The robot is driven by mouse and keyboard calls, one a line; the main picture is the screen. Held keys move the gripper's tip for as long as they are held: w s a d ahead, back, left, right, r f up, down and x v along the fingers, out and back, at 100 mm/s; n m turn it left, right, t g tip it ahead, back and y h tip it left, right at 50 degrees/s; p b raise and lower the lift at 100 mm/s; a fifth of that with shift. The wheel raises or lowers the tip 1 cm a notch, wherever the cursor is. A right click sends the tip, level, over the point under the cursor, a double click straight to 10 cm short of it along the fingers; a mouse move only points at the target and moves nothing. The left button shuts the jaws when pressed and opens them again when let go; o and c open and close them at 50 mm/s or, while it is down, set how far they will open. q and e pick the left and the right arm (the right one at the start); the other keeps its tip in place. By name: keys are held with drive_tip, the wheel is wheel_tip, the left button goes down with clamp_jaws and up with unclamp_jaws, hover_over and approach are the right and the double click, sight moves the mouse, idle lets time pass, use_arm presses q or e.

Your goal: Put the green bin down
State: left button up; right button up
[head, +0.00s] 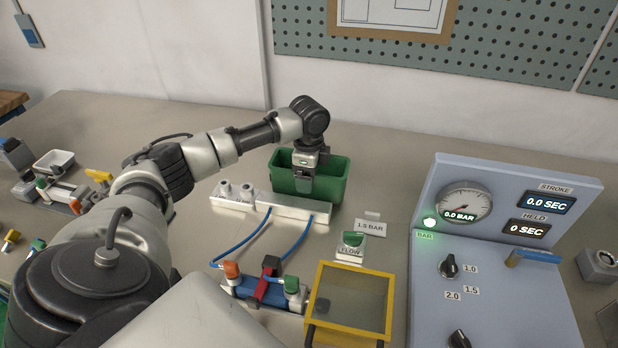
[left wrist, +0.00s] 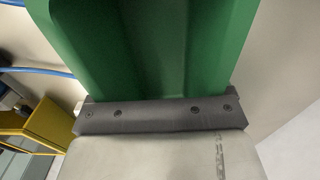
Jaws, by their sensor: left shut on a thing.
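The green bin (head: 335,188) is at the back middle of the bench in the head view, behind the white manifold block. My left gripper (head: 304,180) is over its near wall, pointing down, shut on the bin. In the left wrist view the green bin (left wrist: 150,50) fills the upper middle, right up against the dark gripper (left wrist: 157,114). The bin looks upright. I cannot tell whether its base touches the bench, as the manifold hides part of its lower edge. My right gripper is not in view.
The white manifold block (head: 262,203) with blue hoses lies just in front of the bin. Bench right of the bin is clear.

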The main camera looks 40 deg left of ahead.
use_arm(q)
drive_tip(key=shift+f, duration=1)
drive_tip(key=o, duration=0.9)
drive_tip(key=shift+f, duration=0.1)
drive_tip(key=shift+o, duration=0.2)
